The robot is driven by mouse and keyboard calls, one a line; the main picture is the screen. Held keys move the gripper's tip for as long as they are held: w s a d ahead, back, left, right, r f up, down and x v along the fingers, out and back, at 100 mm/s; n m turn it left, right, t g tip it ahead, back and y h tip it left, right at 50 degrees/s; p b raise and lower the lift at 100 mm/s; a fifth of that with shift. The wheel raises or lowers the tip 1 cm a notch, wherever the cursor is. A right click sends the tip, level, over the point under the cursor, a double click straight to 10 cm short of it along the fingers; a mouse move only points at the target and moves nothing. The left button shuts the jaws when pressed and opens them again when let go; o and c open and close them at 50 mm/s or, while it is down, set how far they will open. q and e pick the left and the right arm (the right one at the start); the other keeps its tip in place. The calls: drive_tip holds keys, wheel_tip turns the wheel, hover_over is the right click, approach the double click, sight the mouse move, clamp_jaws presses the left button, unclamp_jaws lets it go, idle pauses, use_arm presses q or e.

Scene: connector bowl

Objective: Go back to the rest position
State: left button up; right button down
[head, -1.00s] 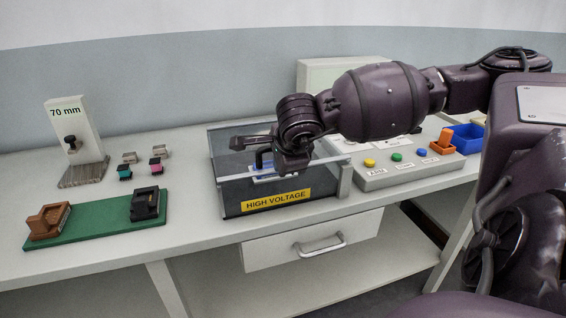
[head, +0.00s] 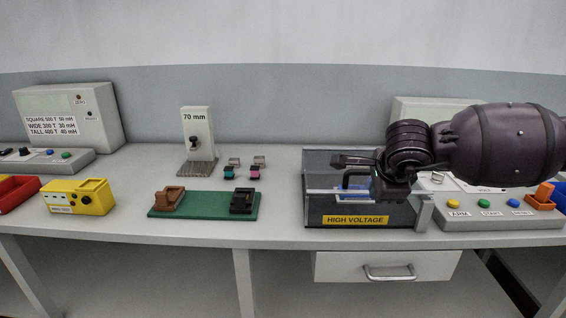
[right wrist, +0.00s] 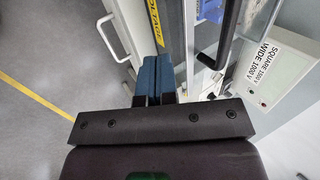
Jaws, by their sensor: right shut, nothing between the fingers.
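My right arm comes in from the right in the head view, with its gripper (head: 376,188) low over the clear-walled box (head: 315,200) marked HIGH VOLTAGE. In the right wrist view, my right gripper (right wrist: 153,72) has its blue-tipped fingers together, with nothing between them. They are beside the box's yellow label strip (right wrist: 155,20). A black handle (right wrist: 226,35) is to the right of the fingers, apart from them. I cannot tell the exact gap to the box. My arm hides part of the box and the panel behind it. My left gripper is not in view.
A button console (head: 470,212) and an orange block (head: 544,191) are right of the box. A green board (head: 215,204), a 70 mm stand (head: 197,135) and a yellow device (head: 80,197) are to the left. A drawer handle (head: 388,272) projects below.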

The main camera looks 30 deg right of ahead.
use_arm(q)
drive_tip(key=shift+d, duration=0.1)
use_arm(e)
drive_tip(key=shift+w, duration=0.15)
